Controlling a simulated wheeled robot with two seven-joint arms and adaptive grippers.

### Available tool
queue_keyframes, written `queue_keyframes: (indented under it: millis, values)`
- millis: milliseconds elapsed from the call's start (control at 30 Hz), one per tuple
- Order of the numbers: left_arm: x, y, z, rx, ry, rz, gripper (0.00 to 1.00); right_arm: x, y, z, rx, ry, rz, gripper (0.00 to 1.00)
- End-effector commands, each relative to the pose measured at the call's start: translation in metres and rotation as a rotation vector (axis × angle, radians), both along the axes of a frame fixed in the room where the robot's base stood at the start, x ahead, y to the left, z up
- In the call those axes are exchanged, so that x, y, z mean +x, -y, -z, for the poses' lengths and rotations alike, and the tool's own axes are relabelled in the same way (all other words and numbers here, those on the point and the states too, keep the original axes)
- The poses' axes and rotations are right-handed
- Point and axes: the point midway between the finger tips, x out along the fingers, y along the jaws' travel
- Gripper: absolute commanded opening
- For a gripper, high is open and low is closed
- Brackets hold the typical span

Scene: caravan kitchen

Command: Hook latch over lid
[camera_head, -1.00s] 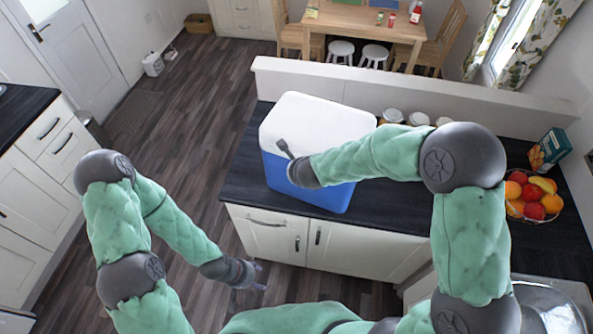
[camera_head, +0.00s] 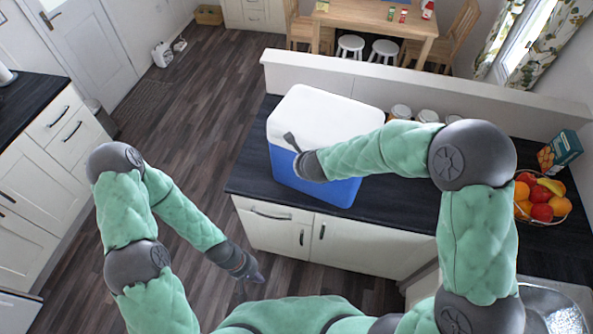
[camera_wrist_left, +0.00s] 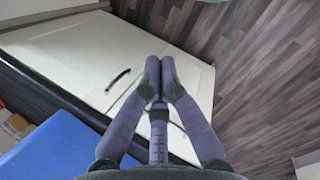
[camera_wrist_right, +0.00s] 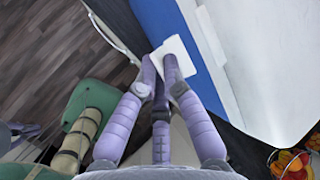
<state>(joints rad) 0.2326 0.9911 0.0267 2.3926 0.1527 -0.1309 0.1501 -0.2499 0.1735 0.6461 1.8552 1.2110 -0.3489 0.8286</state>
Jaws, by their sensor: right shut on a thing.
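A blue cooler (camera_head: 345,191) with a white lid (camera_head: 325,113) stands on the dark counter; the lid lies closed on top. My right gripper (camera_head: 289,139) is at the cooler's front face, just below the lid edge. In the right wrist view its fingers (camera_wrist_right: 161,72) are shut on the white latch (camera_wrist_right: 177,50), which shows against the blue body. I cannot tell whether the latch touches the lid's edge. My left gripper (camera_head: 258,277) hangs low in front of the cabinet, away from the cooler. In the left wrist view its fingertips (camera_wrist_left: 160,72) are together and empty.
White jars (camera_head: 401,112) stand behind the cooler beside a low white wall (camera_head: 420,85). A fruit bowl (camera_head: 541,196) and a teal box (camera_head: 558,151) are at the counter's right. White cabinet doors (camera_head: 275,230) face me below the counter.

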Motion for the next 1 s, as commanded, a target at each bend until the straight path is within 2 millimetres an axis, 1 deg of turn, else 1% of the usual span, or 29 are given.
queue_keyframes:
  millis: [33,100,267,367,467,567,667,767,867,1000]
  values:
    - [-0.002,0.001,0.004,-0.004,-0.076,-0.074,0.0,0.003,0.0,-0.005,0.002,0.01,-0.001,0.0]
    - [-0.007,0.005,0.006,-0.014,-0.195,-0.189,0.0,0.003,0.0,-0.005,0.001,0.009,-0.001,0.0]
    - [-0.008,0.021,0.003,-0.054,-0.464,-0.447,0.0,0.003,0.0,-0.005,0.001,0.009,-0.001,0.0]
    - [-0.002,0.034,-0.003,-0.092,-0.631,-0.602,0.0,0.003,0.0,-0.004,0.001,0.009,-0.001,0.0]
    - [0.009,0.048,-0.013,-0.142,-0.8,-0.747,0.0,0.003,0.0,-0.004,0.001,0.009,-0.001,0.0]
    - [0.027,0.061,-0.026,-0.205,-0.97,-0.879,0.0,0.003,0.0,-0.004,0.001,0.009,-0.001,0.0]
    - [0.049,0.072,-0.041,-0.279,-1.141,-0.996,0.0,0.003,0.0,-0.004,0.0,0.009,0.0,0.0]
    - [0.077,0.079,-0.058,-0.368,-1.312,-1.09,0.0,0.003,0.0,-0.004,0.0,0.009,0.0,0.0]
    - [0.108,0.08,-0.077,-0.468,-1.483,-1.162,0.0,0.003,0.0,-0.004,0.0,0.009,0.0,0.0]
    - [0.152,0.071,-0.104,-0.622,-1.708,-1.208,0.0,0.003,0.0,-0.004,0.0,0.009,0.0,0.0]
